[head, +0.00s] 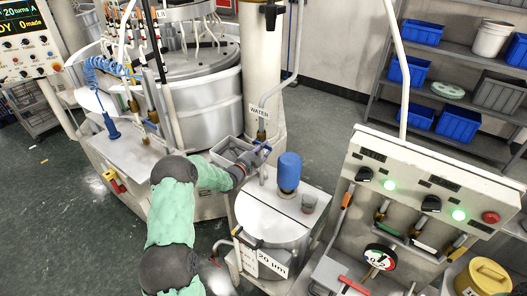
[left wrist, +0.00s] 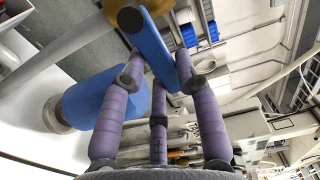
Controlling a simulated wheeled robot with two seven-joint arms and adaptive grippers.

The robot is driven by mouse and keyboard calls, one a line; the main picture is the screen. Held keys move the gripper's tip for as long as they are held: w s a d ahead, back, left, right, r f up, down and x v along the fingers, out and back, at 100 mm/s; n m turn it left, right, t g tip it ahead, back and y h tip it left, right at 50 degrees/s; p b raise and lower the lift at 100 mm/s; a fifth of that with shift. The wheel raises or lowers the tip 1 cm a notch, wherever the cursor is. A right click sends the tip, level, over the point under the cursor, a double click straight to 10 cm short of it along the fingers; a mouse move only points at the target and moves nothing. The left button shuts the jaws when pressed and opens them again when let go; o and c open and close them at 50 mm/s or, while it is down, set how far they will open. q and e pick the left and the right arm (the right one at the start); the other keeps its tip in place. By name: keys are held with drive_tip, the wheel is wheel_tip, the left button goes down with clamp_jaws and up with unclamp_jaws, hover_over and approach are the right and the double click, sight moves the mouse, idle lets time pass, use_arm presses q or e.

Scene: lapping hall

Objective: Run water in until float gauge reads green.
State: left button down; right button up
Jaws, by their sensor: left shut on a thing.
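My left gripper (head: 258,154) is at the tap under the WATER sign (head: 259,112) in the head view. It is shut on the tap's blue lever (left wrist: 153,45), which runs between the purple fingers (left wrist: 160,62) in the left wrist view. The brass tap body (head: 261,135) sits at the foot of a grey pipe. Below stands a pale round tank (head: 262,222) labelled 20 um, with a blue motor (head: 288,172) on its lid. I cannot make out a float gauge reading or flowing water. My right gripper is out of view.
A large lapping machine (head: 205,95) stands behind my left arm. A control bench (head: 430,180) with green lamps and a round dial (head: 380,257) is at right. A grey tray (head: 228,148) lies beside the tap. Shelves with blue bins (head: 458,124) are behind.

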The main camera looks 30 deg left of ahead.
use_arm(q)
drive_tip(key=n+b, duration=0.2)
drive_tip(key=shift+r+b, duration=0.4)
drive_tip(key=shift+a+r+n+b, duration=0.1)
drive_tip(key=shift+r+n+b, duration=0.35)
drive_tip(key=shift+n, duration=0.4)
drive_tip(key=shift+a+r+n+b, duration=0.1)
drive_tip(key=shift+r+n+b, duration=0.2)
drive_tip(key=shift+n+b, duration=0.4)
drive_tip(key=shift+n, duration=0.25)
drive_tip(key=c, duration=0.9)
unclamp_jaws()
drive_tip(key=s, duration=0.8)
drive_tip(key=s+a, duration=0.1)
drive_tip(key=s, duration=0.3)
